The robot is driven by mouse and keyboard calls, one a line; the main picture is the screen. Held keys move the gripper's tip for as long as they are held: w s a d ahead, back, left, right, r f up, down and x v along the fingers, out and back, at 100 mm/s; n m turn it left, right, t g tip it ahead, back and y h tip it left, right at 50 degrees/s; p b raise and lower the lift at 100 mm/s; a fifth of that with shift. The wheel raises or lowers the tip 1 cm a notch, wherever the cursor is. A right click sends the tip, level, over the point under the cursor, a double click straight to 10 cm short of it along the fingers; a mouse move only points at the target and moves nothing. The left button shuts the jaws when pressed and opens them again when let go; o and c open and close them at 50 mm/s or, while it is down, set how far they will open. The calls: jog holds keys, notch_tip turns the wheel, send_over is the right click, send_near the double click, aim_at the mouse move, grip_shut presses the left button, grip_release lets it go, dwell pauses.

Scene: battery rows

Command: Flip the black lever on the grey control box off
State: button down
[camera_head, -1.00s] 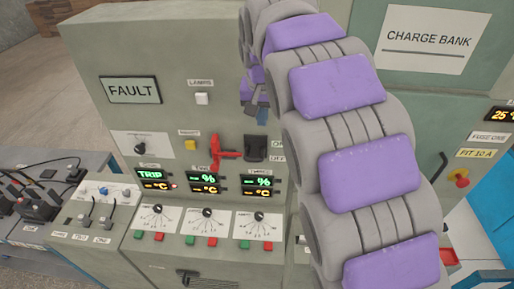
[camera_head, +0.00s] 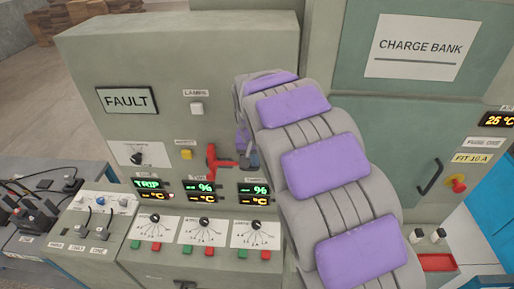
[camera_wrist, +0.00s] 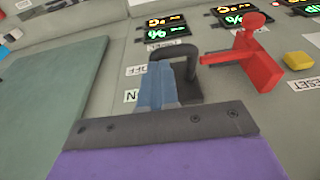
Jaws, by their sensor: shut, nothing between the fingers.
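The grey control box (camera_head: 150,75) stands in the middle of the head view, with a FAULT sign on its front. Its black lever shows in the wrist view (camera_wrist: 180,50) as a dark loop handle over a dark plate, with OFF and ON labels beside it. In the head view my arm hides the lever. My gripper (camera_wrist: 160,85) is shut and empty, its blue-grey fingertips at the lever, overlapping the plate. I cannot tell if they touch the handle. In the head view the fingertips (camera_head: 250,158) are just right of the red handle.
The red handle (camera_head: 215,160) sits close beside the lever; it also shows in the wrist view (camera_wrist: 245,48). A yellow button (camera_head: 186,154), lit displays (camera_head: 200,187) and dials (camera_head: 204,221) are nearby. The CHARGE BANK cabinet (camera_head: 400,110) stands to the right.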

aim_at(245, 170)
jog(key=a, duration=0.2)
jog(key=a+f, duration=0.1)
jog(key=shift+a, duration=0.35)
jog(key=d, duration=0.3)
jog(key=shift+s+d, duration=0.1)
jog(key=shift+s, duration=0.05)
jog(key=shift+s+d+f+t+b, duration=0.15)
jog(key=shift+t+b, duration=0.15)
jog(key=shift+b, duration=0.15)
jog(key=a, duration=0.1)
jog(key=a+f+t+b, duration=0.1)
jog(key=a+b, duration=0.1)
jog(key=shift+s+f+t, duration=0.3)
jog(key=shift+s, duration=0.05)
jog(key=shift+s+d+f+t+b, duration=0.3)
jog(key=shift+f+t+b, duration=0.5)
jog(key=shift+b, duration=0.55)
jog(key=shift+s+d+f+t+b, duration=0.15)
jog(key=shift+d+f+t+b, duration=0.1)
jog(key=shift+f+t+b, duration=0.85)
jog(key=shift+s+d+f+t+b, duration=0.35)
jog(key=shift+f+b, duration=0.3)
jog(key=shift+b, duration=0.95)
